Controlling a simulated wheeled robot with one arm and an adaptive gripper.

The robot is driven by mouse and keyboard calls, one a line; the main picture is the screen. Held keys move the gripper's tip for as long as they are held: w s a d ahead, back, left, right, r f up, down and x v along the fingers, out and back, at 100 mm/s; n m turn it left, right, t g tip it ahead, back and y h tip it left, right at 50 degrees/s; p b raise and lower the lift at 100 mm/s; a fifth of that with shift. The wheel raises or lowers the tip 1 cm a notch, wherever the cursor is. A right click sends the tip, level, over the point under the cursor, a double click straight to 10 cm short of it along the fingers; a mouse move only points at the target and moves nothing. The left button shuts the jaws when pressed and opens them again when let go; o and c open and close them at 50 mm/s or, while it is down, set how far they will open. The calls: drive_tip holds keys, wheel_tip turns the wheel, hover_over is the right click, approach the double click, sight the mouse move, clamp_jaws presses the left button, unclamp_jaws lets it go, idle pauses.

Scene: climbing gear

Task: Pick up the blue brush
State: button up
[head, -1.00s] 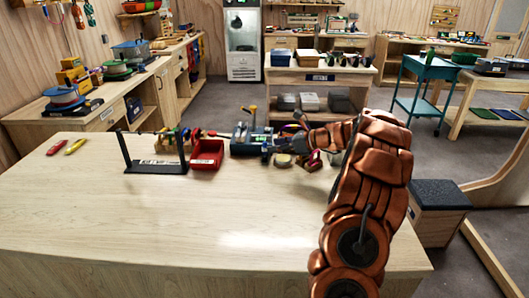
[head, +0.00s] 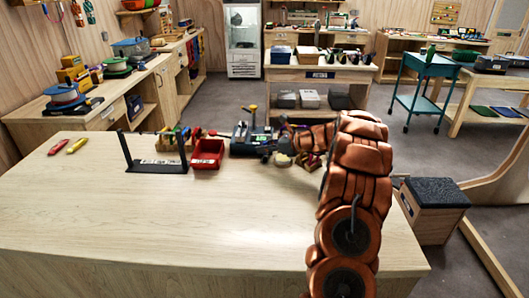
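I cannot make out a blue brush for certain; it may be hidden or too small among the items at the back of the workbench (head: 180,225). My copper-coloured arm reaches over the right side of the bench toward these items. My gripper (head: 283,143) is small and dark at the arm's far end, beside the right side of a blue-grey device (head: 247,138). Its fingers cannot be told apart, so its opening and any contact are unclear. A round tan item (head: 282,159) lies just below it.
A red bin (head: 207,153), a tool holder (head: 173,140) and a black upright stand (head: 155,165) are left of the device. A red tool (head: 59,147) and a yellow tool (head: 76,146) lie far left. Dark red items (head: 309,161) sit near my forearm. The front of the bench is clear.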

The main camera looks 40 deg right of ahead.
clamp_jaws()
wheel_tip(320, 180, up, 10)
drive_tip(key=shift+b, duration=0.7)
